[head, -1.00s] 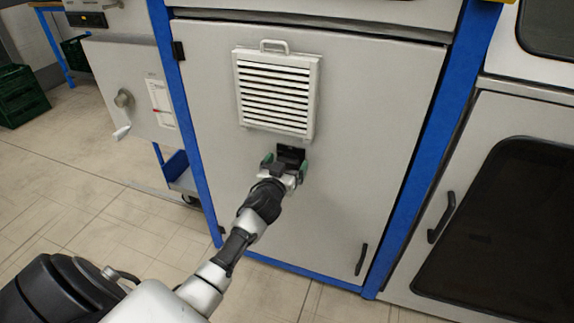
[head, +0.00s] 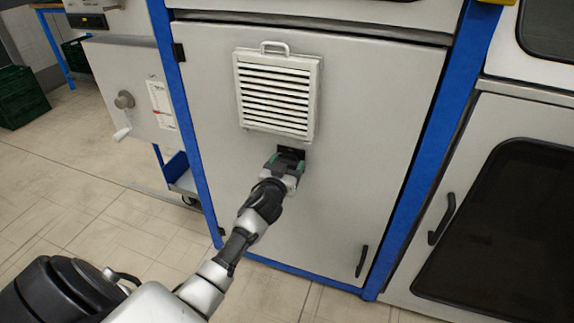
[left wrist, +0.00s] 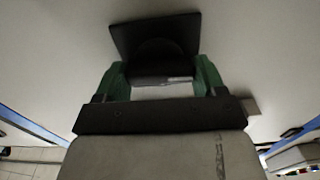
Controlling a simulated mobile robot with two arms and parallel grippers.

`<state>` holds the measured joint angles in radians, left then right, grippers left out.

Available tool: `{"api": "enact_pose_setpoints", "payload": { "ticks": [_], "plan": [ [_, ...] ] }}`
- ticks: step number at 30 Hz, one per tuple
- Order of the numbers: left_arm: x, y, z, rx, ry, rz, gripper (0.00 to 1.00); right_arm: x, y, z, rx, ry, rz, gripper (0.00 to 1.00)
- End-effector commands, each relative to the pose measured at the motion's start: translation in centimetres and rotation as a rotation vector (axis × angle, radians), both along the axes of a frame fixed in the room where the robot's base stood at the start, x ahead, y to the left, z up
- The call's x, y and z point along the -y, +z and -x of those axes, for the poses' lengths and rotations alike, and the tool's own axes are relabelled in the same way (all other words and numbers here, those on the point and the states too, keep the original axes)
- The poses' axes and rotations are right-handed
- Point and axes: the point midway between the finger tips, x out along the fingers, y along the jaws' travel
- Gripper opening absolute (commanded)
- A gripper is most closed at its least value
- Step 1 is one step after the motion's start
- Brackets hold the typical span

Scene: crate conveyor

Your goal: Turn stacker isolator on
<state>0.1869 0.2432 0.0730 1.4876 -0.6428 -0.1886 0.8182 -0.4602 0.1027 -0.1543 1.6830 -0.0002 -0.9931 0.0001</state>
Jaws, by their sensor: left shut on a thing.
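The stacker isolator is a dark switch with a square black plate (head: 291,153) on the grey cabinet door, just below the louvred vent. In the left wrist view the black plate (left wrist: 157,35) stands behind a dark knob (left wrist: 160,68). My left gripper (head: 284,163) is shut on the knob, and its green-padded fingers (left wrist: 161,80) sit on both sides of it. The gripper hides much of the switch in the head view, so its markings cannot be read. My right gripper is not in view.
A white louvred vent (head: 277,92) with a top handle sits above the switch. Blue frame posts (head: 437,150) flank the door, which has a black handle (head: 361,260) low at right. A crank panel (head: 130,90) stands at left; green crates (head: 20,97) lie beyond.

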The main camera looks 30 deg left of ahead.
Motion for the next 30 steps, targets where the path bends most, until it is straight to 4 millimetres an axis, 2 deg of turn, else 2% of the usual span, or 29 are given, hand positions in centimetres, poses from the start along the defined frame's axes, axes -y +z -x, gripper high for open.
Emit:
{"api": "enact_pose_setpoints", "payload": {
  "ticks": [8,20,30],
  "plan": [
    [0.1,0.0,0.0,-0.041,0.0,-0.171,0.47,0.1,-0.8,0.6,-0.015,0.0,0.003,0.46],
    [0.3,-0.1,-0.1,-0.129,0.0,-0.537,0.47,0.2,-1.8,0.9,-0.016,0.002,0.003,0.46],
    [0.4,-0.2,-0.1,-0.205,0.0,-0.852,0.47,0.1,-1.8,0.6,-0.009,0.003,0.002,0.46]
  ]
}}
